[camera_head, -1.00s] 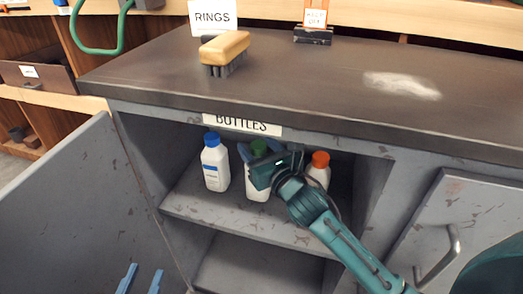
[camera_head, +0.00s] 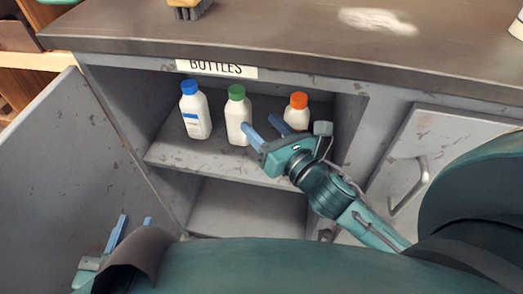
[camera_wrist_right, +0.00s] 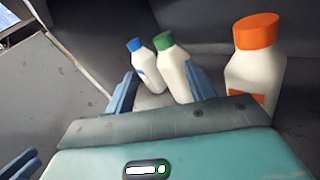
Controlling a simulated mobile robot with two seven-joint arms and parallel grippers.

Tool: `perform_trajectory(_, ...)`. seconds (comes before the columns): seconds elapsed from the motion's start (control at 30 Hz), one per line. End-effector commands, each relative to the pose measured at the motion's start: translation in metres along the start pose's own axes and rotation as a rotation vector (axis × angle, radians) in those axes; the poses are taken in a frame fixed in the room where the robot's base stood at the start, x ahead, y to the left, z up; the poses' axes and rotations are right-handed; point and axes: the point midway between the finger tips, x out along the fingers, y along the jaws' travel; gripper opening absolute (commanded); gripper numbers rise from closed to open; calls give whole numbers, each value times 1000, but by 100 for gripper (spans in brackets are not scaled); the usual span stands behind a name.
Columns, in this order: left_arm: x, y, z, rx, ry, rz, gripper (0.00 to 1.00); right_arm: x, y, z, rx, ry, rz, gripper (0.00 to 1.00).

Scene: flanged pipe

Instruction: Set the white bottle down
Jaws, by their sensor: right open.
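Three white bottles stand upright on the upper shelf (camera_head: 165,152) of the open cabinet. One has a blue cap (camera_head: 195,112), one a green cap (camera_head: 238,115) and one an orange cap (camera_head: 297,112). They also show in the right wrist view: blue (camera_wrist_right: 146,66), green (camera_wrist_right: 175,72), orange (camera_wrist_right: 255,68). My right gripper (camera_head: 260,122) is open and empty, in front of the shelf between the green-capped and orange-capped bottles. In the wrist view the green-capped bottle stands beyond its fingers (camera_wrist_right: 161,84). My left gripper (camera_head: 135,220) is open and empty at the lower left.
A "BOTTLES" label (camera_head: 216,68) is on the cabinet's top edge. The open door (camera_head: 65,170) stands at the left, a closed door with a handle (camera_head: 410,185) at the right. The lower shelf (camera_head: 245,212) looks empty. A brush (camera_head: 188,8) lies on the worktop (camera_head: 270,30).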

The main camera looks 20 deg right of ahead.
Motion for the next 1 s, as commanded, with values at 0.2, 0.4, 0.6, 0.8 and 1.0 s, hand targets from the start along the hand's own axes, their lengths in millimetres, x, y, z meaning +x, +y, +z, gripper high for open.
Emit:
perform_trajectory(0.2,0,0,0,2,1,0,29,-27,24,-27,786,86,28,55)
perform_trajectory(0.4,0,0,0,6,2,3,29,-54,46,-43,1590,165,-2,55)
perform_trajectory(0.6,0,0,0,8,3,3,29,-77,63,-51,2322,214,-73,55)
perform_trajectory(0.8,0,0,0,8,3,4,29,-88,70,-53,2704,226,-121,55)
perform_trajectory(1.0,0,0,1,8,2,4,29,-89,71,-53,2768,227,-129,55)
